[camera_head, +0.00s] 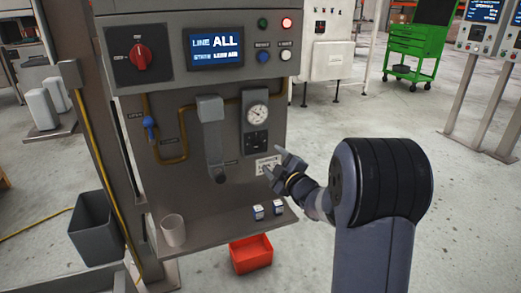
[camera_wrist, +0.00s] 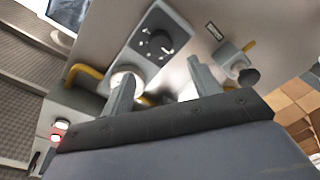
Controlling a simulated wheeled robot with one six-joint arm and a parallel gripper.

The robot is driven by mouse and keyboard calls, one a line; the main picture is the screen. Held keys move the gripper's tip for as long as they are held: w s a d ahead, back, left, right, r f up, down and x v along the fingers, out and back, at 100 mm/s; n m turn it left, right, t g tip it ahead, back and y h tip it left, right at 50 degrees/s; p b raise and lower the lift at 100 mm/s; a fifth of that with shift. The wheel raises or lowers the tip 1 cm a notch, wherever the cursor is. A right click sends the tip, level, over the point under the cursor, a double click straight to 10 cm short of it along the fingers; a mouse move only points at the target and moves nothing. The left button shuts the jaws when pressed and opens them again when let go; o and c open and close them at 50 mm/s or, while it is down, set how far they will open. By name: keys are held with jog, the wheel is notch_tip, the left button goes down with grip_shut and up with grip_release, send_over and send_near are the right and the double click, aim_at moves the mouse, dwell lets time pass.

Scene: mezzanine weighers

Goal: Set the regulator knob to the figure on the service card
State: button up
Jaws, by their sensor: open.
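The regulator plate on the grey panel carries a round white gauge (camera_head: 257,113) with a dark regulator knob (camera_head: 256,139) below it. In the wrist view the dark knob (camera_wrist: 157,43) is ringed by pale marks; its exact setting is too small to read. A white card (camera_head: 267,165), seemingly the service card, is on the panel below the knob, partly behind my fingers; its print is unreadable. My gripper (camera_head: 275,162) is open and empty in front of the panel, low and right of the knob. In the wrist view the knob lies beyond the fingertips (camera_wrist: 161,72), apart from them.
A red rotary switch (camera_head: 140,56) and a display (camera_head: 215,48) are above. A shelf (camera_head: 220,228) juts out below with a cup (camera_head: 173,230) and small blue-white blocks (camera_head: 258,212).

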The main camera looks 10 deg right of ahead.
aim_at(259, 146)
jog(key=b+x, duration=0.1)
jog(key=x, duration=0.8)
jog(key=shift+w+f, duration=0.1)
jog(key=shift+w, duration=0.1)
jog(key=c, duration=1)
